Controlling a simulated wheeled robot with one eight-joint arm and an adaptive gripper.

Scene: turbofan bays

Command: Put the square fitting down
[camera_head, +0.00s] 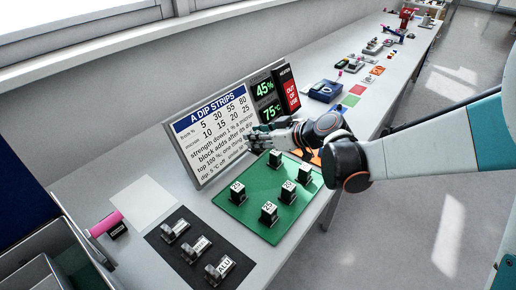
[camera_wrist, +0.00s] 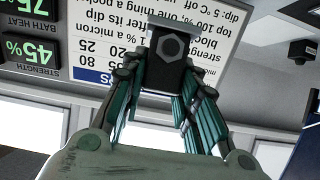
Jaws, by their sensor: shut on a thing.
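My gripper (camera_head: 258,142) is held out in front of the lower right part of the sign board, above the far side of the green mat. In the wrist view my gripper (camera_wrist: 163,85) has its teal fingers closed on the two sides of a dark, square-sided fitting (camera_wrist: 160,72). The fitting has a grey hexagon on its near face and a pale plate across one end. In the head view the fitting is hard to make out among the fingers. I cannot tell what, if anything, it touches.
A green mat (camera_head: 231,207) holds several dark blocks with number labels. A black mat (camera_head: 188,263) holds three labelled metal pieces, and a pale square (camera_head: 138,202) is bare. A pink cylinder (camera_head: 106,224) lies left. The sign board (camera_head: 213,133) stands behind, beside green readouts (camera_head: 267,101).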

